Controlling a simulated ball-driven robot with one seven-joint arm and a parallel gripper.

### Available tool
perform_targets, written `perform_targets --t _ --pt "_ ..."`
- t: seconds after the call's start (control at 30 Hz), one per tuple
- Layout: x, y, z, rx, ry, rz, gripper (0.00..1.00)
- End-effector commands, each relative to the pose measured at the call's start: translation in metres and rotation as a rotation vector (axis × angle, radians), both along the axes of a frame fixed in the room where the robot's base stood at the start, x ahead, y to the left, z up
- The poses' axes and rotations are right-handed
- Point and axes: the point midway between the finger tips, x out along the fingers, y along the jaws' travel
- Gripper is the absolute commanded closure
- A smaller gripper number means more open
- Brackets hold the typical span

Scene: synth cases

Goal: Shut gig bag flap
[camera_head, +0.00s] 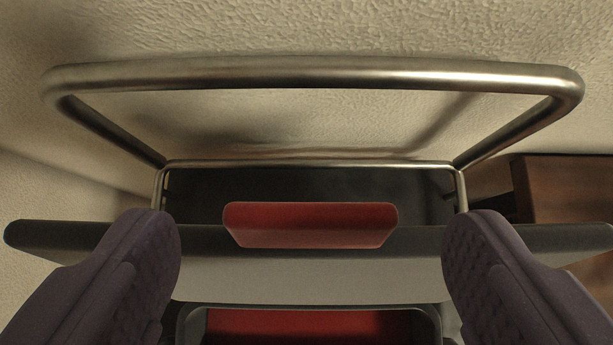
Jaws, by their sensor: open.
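A wide grey panel with a dark upper edge, which looks like the flap (310,274), spans the lower part of the view, seen nearly edge-on. A red block-shaped tab (311,225) stands at the middle of its upper edge. Below the panel, a dark rounded rim with a red inside (310,326) shows in part; this may be the gig bag, mostly hidden. My gripper (312,227) is open, with one purple ridged finger on each side of the red tab, well apart from it. Nothing is between the fingers' pads except the tab in line of sight; its depth is unclear.
A bent metal tube frame (315,72) rises beyond the panel, with a lower bar and dark surface (310,185) behind the tab. A rough cream wall or floor (330,25) lies behind. A brown wooden piece (565,188) stands at the right.

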Motion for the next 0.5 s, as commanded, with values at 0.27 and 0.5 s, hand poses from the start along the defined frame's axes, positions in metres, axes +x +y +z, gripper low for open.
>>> perform_targets --t 0.27,0.5 --pt "0.024 -0.001 -0.023 0.0 -0.002 0.0 0.11" --pt "0.025 -0.001 -0.024 0.0 -0.001 0.0 0.11"
